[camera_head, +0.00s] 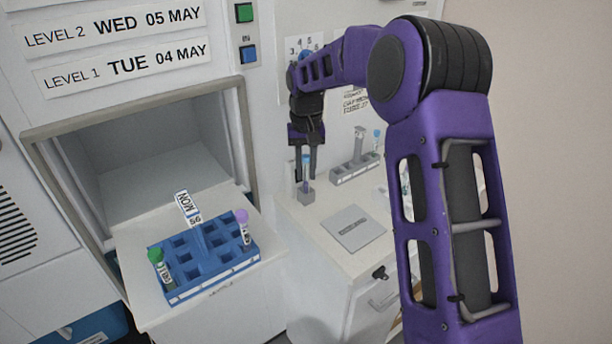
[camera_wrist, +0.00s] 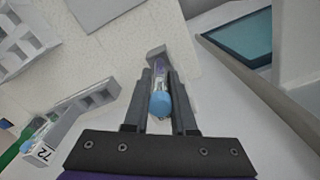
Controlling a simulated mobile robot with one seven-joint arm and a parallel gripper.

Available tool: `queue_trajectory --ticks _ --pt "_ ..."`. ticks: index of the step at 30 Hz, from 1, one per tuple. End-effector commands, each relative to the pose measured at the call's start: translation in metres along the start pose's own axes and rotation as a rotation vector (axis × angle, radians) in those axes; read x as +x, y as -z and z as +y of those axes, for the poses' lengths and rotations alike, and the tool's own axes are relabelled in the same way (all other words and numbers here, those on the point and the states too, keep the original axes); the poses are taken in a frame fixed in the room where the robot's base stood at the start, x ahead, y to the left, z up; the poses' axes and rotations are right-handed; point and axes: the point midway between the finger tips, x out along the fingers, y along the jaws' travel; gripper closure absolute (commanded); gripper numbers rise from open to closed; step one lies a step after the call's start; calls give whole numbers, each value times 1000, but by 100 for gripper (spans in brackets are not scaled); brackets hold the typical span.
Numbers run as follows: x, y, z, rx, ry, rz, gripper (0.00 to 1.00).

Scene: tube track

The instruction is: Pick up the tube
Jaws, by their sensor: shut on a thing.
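A tube with a light blue cap (camera_wrist: 160,104) stands upright in a small grey holder (camera_head: 306,197) on the white counter. My gripper (camera_head: 306,170) points down over it, one finger on each side. In the wrist view the fingers (camera_wrist: 162,95) are shut on the tube just below its cap. The same tube shows between the fingers in the head view (camera_head: 306,172). Its lower end is in or right at the small holder; I cannot tell whether it is lifted at all.
A grey rack (camera_head: 352,173) with a blue-capped tube stands to the right behind my gripper. A flat grey plate (camera_head: 354,229) lies on the counter in front. A blue rack (camera_head: 205,284) with green- and purple-capped tubes sits on a white tray at left, before an open compartment (camera_head: 150,150).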

Motion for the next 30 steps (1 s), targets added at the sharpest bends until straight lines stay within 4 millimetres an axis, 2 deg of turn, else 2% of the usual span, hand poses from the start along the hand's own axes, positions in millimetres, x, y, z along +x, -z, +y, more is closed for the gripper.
queue_trajectory --ticks 8,21,30 --pt "-60 1 0 -1 0 5 100" --pt "-173 1 0 -1 0 4 100" --pt "-229 0 -1 -1 1 2 100"
